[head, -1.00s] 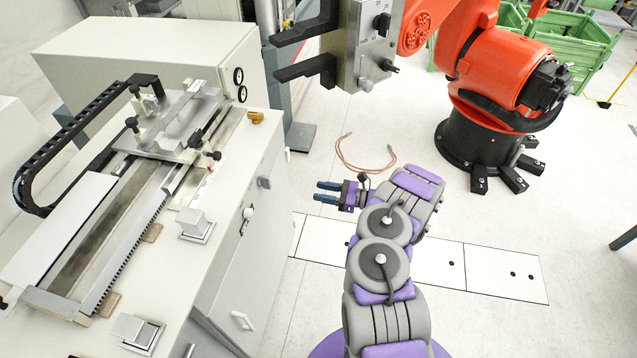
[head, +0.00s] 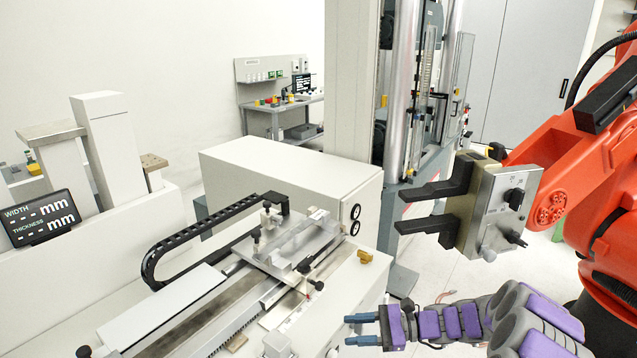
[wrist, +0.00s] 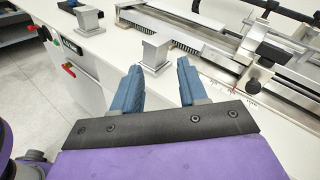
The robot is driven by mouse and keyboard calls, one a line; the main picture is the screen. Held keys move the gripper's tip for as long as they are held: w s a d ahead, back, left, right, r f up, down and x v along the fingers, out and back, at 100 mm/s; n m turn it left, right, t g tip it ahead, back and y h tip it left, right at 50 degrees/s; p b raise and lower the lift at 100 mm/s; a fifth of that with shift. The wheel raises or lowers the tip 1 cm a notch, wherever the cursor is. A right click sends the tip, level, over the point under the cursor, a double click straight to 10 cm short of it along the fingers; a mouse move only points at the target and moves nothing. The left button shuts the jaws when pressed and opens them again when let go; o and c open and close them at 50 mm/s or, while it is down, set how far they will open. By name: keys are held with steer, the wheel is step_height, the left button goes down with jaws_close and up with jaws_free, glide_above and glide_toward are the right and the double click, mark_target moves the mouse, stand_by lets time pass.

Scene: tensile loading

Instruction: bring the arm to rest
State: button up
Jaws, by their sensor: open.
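My gripper (head: 362,329) is at the lower middle of the head view, with its two blue fingers apart and pointing left toward the white bench. In the wrist view my gripper (wrist: 160,84) is open, and nothing is between the fingers. My purple and grey arm (head: 470,320) reaches in from the lower right of the head view. A small metal block on a plate (wrist: 155,55) stands on the bench beyond the fingertips in the wrist view, apart from them.
The white bench (head: 345,300) carries a rail fixture (head: 285,250) and a black cable chain (head: 190,235). An orange robot arm (head: 560,170) holds a metal gripper unit (head: 495,210) above my arm. A tall testing machine (head: 400,110) stands behind. Bare floor shows between bench and orange robot.

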steer(key=s+a+r+n+g+h, duration=0.3)
steer(key=s+a+r+n, duration=0.1)
steer(key=s, duration=0.5)
steer(key=s+a+r+n+g+h, duration=0.25)
steer(key=s+r+n+h, duration=0.2)
steer(key=s, duration=0.55)
steer(key=s+d+n+t+h, duration=0.3)
steer(key=s+d+n+h, duration=0.3)
steer(key=s, duration=1.2)
steer(key=shift+d+r+h, duration=0.4)
steer(key=shift+d+h, duration=1.15)
steer(key=shift+d, duration=1.1)
